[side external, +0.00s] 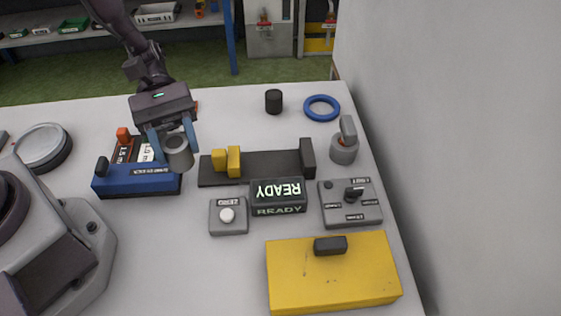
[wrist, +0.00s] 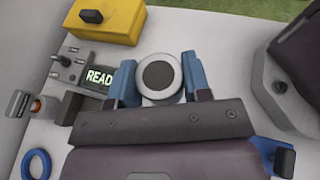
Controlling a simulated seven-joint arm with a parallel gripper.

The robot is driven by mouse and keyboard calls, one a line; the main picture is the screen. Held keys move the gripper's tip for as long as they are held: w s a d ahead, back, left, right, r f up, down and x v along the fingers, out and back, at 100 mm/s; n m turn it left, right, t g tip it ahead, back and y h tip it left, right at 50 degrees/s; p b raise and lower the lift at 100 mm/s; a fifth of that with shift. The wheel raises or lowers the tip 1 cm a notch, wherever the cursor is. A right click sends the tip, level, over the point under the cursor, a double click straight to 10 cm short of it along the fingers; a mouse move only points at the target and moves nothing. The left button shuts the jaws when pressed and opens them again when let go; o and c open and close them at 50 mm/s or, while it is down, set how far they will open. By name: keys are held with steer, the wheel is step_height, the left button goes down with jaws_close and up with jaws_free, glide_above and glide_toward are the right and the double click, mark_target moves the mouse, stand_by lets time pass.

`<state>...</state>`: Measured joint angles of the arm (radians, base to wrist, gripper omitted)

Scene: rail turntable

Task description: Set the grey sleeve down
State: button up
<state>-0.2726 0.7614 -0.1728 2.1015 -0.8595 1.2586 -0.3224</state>
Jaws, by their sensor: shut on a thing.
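The grey sleeve (side external: 179,157) is a short cylinder held between the blue fingers of my gripper (side external: 174,148). In the side external view it hangs next to the blue block with black and white panels (side external: 137,183) and left of the dark rail (side external: 270,168) with yellow blocks. In the wrist view the sleeve (wrist: 171,95) is seen end-on, a light ring around a dark round centre, with a finger of my gripper (wrist: 158,68) on each side. Its height above the table is hard to tell.
A READY display (side external: 278,197), a white-button box (side external: 229,215) and a switch box (side external: 352,205) stand near the rail. A yellow case (side external: 333,273) is in front. A black cylinder (side external: 273,101), blue ring (side external: 321,108) and grey lever piece (side external: 344,150) sit at right.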

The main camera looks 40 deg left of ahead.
steer(key=w+d+r+n+t+h, duration=0.1)
steer(key=w+d+n+t, duration=0.1)
steer(key=w+n+t, duration=0.2)
glide_above(281, 164)
steer(key=shift+t, duration=0.3)
steer(key=f, duration=0.8)
steer(key=shift+s+a+f, duration=0.2)
steer(key=shift+s+f, duration=0.05)
steer(key=shift+s, duration=0.1)
steer(key=shift+w+d+f, duration=0.1)
steer(key=shift+w+f, duration=0.05)
steer(key=shift+f, duration=0.05)
steer(key=shift+w+f, duration=0.2)
steer(key=shift+f, duration=1.6)
steer(key=shift+f, duration=0.1)
steer(key=o, duration=0.8)
steer(key=shift+o, duration=0.2)
